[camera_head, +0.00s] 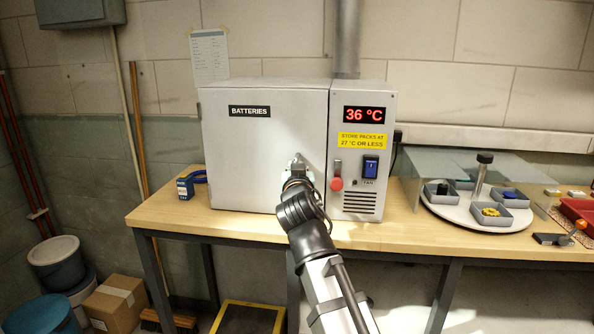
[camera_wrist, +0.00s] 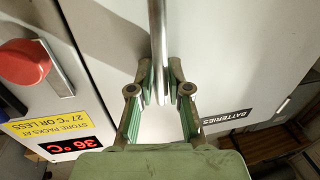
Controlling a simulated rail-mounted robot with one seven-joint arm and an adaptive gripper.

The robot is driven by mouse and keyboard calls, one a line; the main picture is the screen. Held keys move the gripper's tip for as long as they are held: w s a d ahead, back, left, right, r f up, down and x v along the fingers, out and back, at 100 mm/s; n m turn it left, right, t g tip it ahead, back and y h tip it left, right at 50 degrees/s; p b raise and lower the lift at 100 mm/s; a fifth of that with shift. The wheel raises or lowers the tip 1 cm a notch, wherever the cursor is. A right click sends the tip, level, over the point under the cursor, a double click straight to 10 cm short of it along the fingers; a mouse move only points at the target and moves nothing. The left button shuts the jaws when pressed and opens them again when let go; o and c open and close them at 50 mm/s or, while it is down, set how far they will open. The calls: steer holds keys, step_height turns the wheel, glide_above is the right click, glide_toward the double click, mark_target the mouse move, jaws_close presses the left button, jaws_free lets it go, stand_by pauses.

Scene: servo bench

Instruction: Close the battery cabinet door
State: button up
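The battery cabinet (camera_head: 262,85) is a pale grey box on the bench. Its door (camera_head: 240,150) carries a BATTERIES label and looks about flush with the front; I cannot tell whether a small gap is left. In the wrist view the door (camera_wrist: 225,60) fills the middle and right, with a dark seam along its left side. The upright metal bar handle (camera_wrist: 156,30) runs down between my fingers. My gripper (camera_wrist: 161,85) is closed in on the bar, one finger on each side. In the head view my gripper (camera_head: 296,170) hides most of the handle.
The control panel (camera_head: 362,150) right of the door reads 36 °C. It has a red knob (camera_head: 336,184) close to my gripper and a blue fan switch (camera_head: 370,167). A round tray (camera_head: 455,212) stands right, a blue device (camera_head: 186,188) left.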

stand_by(0.3)
steer(key=shift+s+d, duration=0.1)
steer(key=shift+s, duration=0.35)
steer(key=s, duration=0.6)
steer(key=shift+s+d, duration=0.2)
